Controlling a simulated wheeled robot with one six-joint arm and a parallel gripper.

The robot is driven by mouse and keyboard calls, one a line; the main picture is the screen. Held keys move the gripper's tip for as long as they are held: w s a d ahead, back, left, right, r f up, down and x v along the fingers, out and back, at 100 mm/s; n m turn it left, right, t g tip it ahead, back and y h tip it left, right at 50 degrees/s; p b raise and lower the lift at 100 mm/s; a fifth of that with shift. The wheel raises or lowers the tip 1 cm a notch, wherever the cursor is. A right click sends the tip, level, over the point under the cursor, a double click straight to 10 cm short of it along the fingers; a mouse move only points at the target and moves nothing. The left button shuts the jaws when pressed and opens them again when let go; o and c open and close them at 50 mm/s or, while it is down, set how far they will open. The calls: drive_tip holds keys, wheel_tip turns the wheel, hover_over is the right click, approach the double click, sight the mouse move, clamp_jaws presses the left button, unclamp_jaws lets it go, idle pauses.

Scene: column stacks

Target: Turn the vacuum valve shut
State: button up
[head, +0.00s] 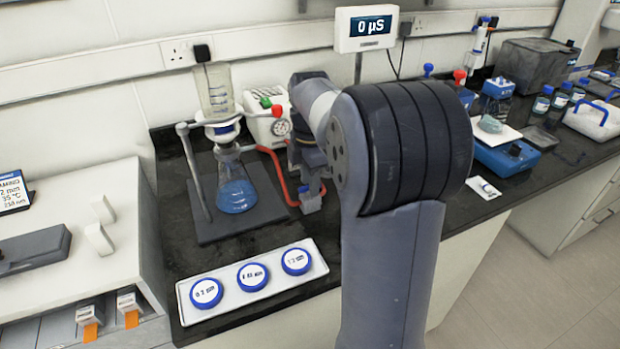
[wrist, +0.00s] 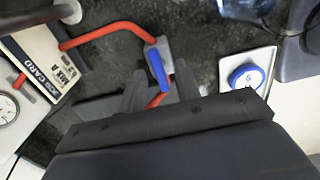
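The vacuum valve shows in the wrist view as a grey body with a blue lever (wrist: 157,69), set in a red hose (wrist: 100,34). The lever points toward my gripper and lies roughly along the lower piece of hose. My gripper (wrist: 160,84) is open, with one dark finger on each side of the lever's near end. I cannot tell whether either finger touches it. In the head view my gripper is mostly hidden behind my arm, and the valve (head: 309,200) shows low beside it. The red hose (head: 280,181) curves along the bench there.
A flask of blue liquid (head: 236,190) with a funnel stands on a dark stand base (head: 205,230) left of the valve. The pump (head: 262,128) with a gauge is behind. A white tray (head: 222,310) holds three blue-rimmed dishes in front.

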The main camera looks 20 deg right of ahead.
clamp_jaws()
drive_tip(key=shift+m, duration=0.3)
drive_tip(key=shift+r+m+p, duration=0.15)
drive_tip(key=shift+m+p, duration=0.75)
drive_tip(key=shift+p, duration=0.05)
drive_tip(key=m+p, duration=0.2)
drive_tip(key=m, duration=0.2)
drive_tip(key=m+p, duration=0.2)
drive_tip(key=m, duration=0.3)
drive_tip(key=shift+m, duration=0.4)
drive_tip(key=m+p, duration=0.1)
drive_tip(key=m, duration=0.4)
drive_tip(key=shift+m+p, duration=0.3)
drive_tip(key=shift+p, duration=0.1)
